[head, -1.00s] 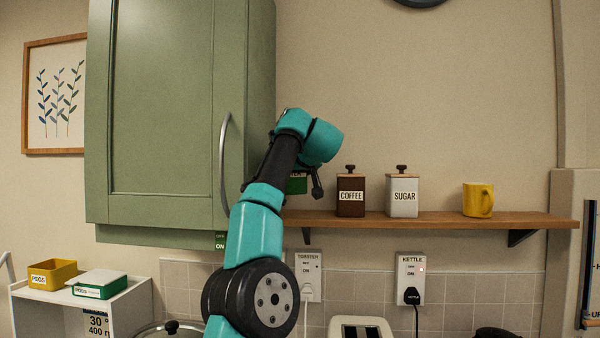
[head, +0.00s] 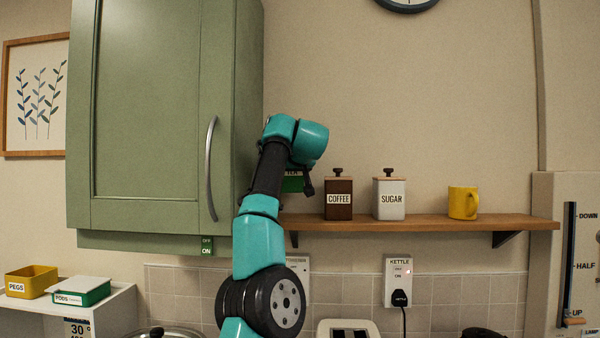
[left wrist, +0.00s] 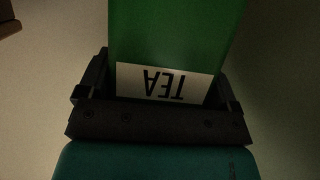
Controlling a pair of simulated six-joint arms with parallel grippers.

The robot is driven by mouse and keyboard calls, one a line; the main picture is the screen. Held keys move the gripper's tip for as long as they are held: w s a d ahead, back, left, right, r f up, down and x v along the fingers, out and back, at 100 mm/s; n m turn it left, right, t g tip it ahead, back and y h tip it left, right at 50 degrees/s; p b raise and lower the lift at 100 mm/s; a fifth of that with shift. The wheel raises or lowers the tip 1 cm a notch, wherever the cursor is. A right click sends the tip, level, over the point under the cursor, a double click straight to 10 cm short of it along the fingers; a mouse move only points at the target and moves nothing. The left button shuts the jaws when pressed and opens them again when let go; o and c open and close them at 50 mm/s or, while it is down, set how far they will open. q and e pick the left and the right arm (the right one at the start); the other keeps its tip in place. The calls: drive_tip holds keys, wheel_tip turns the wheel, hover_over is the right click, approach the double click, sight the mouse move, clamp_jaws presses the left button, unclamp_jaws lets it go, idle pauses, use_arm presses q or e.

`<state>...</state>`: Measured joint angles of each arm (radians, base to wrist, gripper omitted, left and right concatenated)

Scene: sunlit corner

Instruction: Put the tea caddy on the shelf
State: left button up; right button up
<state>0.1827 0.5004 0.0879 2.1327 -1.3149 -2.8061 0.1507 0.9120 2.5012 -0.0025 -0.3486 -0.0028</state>
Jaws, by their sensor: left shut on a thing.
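The green tea caddy (head: 292,184) shows in the head view as a small patch behind my left arm, at the left end of the wooden shelf (head: 420,223). In the left wrist view the caddy (left wrist: 175,35) fills the middle, with its white TEA label upside down. My left gripper (left wrist: 158,95) is shut on the caddy, with one finger on each side of it. In the head view the wrist hides most of the caddy and the fingers. I cannot tell whether the caddy's base touches the shelf. My right gripper is not in view.
A brown COFFEE caddy (head: 339,198) stands just right of the tea caddy, then a white SUGAR caddy (head: 389,199) and a yellow mug (head: 463,203). The green cabinet (head: 150,120) is close on the left. Shelf room is free between sugar and mug.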

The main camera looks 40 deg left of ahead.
sight(292, 191)
use_arm(q)
drive_tip(key=shift+a, duration=0.1)
idle(0.7)
drive_tip(key=shift+f, duration=3.25)
drive_tip(key=shift+f, duration=0.6)
drive_tip(key=o, duration=1.1)
drive_tip(key=shift+f, duration=0.1)
drive_tip(key=v, duration=1.7)
drive_tip(key=shift+s+r, duration=0.2)
drive_tip(key=shift+s, duration=0.05)
